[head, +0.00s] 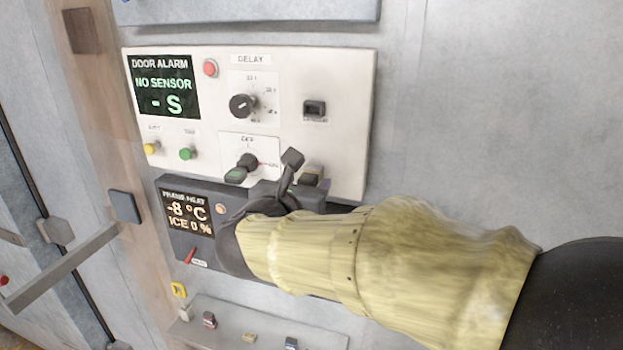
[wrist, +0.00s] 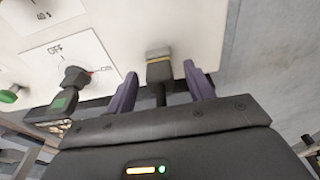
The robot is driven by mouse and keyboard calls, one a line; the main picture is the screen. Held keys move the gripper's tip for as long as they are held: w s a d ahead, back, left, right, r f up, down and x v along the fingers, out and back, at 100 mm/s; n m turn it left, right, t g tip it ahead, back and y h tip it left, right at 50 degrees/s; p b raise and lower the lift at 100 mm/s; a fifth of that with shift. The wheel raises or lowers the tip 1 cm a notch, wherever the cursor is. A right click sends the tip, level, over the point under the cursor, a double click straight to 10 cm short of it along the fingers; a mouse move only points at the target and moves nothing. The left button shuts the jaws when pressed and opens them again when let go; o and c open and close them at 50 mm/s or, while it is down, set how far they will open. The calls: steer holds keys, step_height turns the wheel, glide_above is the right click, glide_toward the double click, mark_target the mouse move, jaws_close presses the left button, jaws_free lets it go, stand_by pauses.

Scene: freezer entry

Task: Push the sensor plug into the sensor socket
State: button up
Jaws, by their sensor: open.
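The sensor socket (head: 315,109) is a dark square port on the right side of the white door alarm panel, and I see no plug in it. A dark plug with a yellow band, apparently the sensor plug (wrist: 159,70), is low on the panel; it also shows in the head view (head: 310,176), below the socket. My gripper (wrist: 160,90) is open, with one purple finger on each side of the plug and visible gaps. In the head view my gripper (head: 308,184) is partly hidden by its own body. I cannot tell how the plug is held at the panel.
The alarm display (head: 165,88) reads "NO SENSOR". The delay knob (head: 242,105) and an off/on key switch (head: 247,162) are left of the plug. The frame heat box (head: 188,215) is below. A grey shelf (head: 235,320) holds small coloured parts.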

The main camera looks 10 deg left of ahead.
steer(key=shift+w, duration=0.1)
jaws_close()
steer(key=shift+b, duration=1.2)
stand_by(0.4)
steer(key=shift+s+a+b, duration=0.1)
steer(key=shift+s+b, duration=1)
steer(key=shift+b, duration=1)
stand_by(1.5)
stand_by(0.5)
steer(key=shift+s+a+b, duration=0.2)
steer(key=shift+s+b, duration=1)
steer(key=shift+s, duration=1.6)
